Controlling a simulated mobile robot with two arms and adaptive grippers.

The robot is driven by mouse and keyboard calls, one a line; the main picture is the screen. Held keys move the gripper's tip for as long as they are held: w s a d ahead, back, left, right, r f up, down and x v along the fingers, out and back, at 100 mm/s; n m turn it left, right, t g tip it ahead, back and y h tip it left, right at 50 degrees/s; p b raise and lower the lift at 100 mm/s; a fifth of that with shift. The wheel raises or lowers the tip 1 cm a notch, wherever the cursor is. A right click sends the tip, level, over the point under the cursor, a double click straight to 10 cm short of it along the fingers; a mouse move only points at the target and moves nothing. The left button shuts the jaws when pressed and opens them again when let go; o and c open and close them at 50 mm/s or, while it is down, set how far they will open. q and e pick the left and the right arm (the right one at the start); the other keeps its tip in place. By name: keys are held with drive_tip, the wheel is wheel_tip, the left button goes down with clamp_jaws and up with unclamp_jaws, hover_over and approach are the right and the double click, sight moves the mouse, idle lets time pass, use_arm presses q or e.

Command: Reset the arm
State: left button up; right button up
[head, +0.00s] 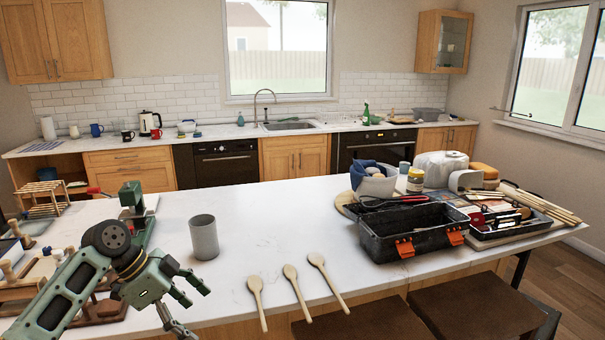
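My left arm (72,290) comes in from the lower left, green and black, and bends over the near left part of the white table (300,225). Its gripper (196,310) is at the table's front edge, with the fingers spread apart and nothing seen between them. It is left of three wooden spoons and in front of a grey cup. The lower finger runs close to the bottom of the picture. My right arm and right gripper are not in view.
The grey cup (204,238) stands upright behind the gripper. Wooden spoons (256,296) lie at the front edge. A black toolbox (410,232) and a tool tray (500,225) sit at the right. Wooden tools (100,309) crowd the left. The table's middle is clear.

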use_arm(q)
wheel_tip(320, 180, down, 22)
drive_tip(key=a+n+t+y, duration=0.1)
drive_tip(key=a+n+y, duration=0.1)
drive_tip(key=n, duration=0.4)
drive_tip(key=s+a+f+n+y, duration=0.1)
drive_tip(key=s+f, duration=0.3)
drive_tip(key=f, duration=0.3)
drive_tip(key=s+a+f+n+y, duration=0.1)
drive_tip(key=s+f+n, duration=0.1)
drive_tip(key=s+f, duration=0.35)
drive_tip(key=s+f+n, duration=0.1)
drive_tip(key=s+f, duration=0.2)
drive_tip(key=f, duration=0.6)
drive_tip(key=s+f+n+y, duration=0.2)
drive_tip(key=s+f, duration=0.9)
drive_tip(key=s, duration=0.4)
drive_tip(key=s+d+f, duration=0.2)
drive_tip(key=s+f, duration=0.1)
drive_tip(key=s, duration=0.9)
drive_tip(key=s+d+f+g, duration=0.1)
drive_tip(key=s+d+f, duration=0.1)
drive_tip(key=s, duration=1)
drive_tip(key=shift+s+f+n, duration=0.3)
drive_tip(key=shift+s+f, duration=0.1)
drive_tip(key=shift+f, duration=0.4)
